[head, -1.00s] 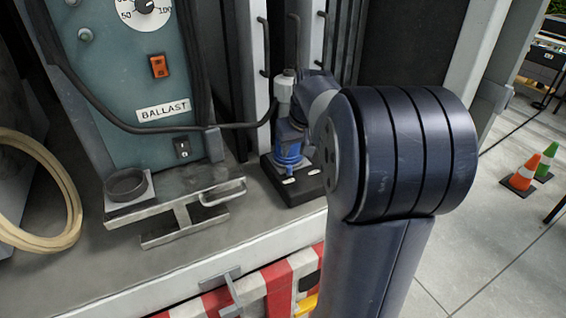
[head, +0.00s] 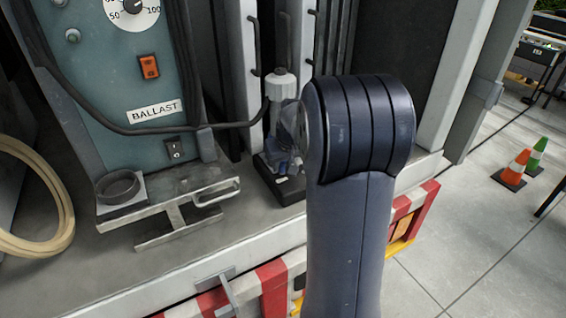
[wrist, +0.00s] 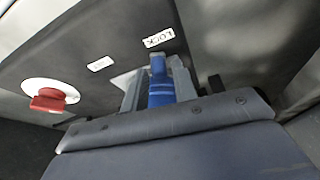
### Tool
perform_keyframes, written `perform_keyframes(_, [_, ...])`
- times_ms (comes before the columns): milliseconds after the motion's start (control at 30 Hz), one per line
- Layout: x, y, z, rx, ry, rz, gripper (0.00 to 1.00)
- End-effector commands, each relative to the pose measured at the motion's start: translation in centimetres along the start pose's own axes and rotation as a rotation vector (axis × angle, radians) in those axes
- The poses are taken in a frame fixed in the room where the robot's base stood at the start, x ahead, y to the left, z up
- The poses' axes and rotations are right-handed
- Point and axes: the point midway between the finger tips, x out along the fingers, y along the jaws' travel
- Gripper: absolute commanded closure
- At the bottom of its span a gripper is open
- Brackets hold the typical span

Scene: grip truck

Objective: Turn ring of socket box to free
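The socket box is a dark block (head: 291,194) on the truck deck, with a grey plug (head: 280,90) and a black cable above it. In the wrist view a blue part, which looks like its ring (wrist: 160,94), stands between the two grey fingers of my gripper (wrist: 158,72). The fingers flank it closely; I cannot tell whether they press on it. A label reading LOCK (wrist: 158,37) lies just beyond the ring. A second label (wrist: 100,63) to its left is too small to read. My arm hides much of the box in the head view.
A red knob (wrist: 47,100) on a white disc is at the left of the wrist view. A teal BALLAST panel (head: 125,85), a metal bracket (head: 180,205) and a beige hoop (head: 65,205) are left of the box. Traffic cones (head: 514,168) stand on the floor at right.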

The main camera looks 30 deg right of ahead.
Motion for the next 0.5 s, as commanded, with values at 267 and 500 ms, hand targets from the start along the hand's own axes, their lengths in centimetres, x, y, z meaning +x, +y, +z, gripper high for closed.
perform_keyframes(267, [-0.02, 0.00, 0.00, 0.000, 0.000, 0.000, 0.96])
perform_keyframes(500, [-0.03, 0.01, 0.00, 0.000, 0.000, 0.000, 1.00])
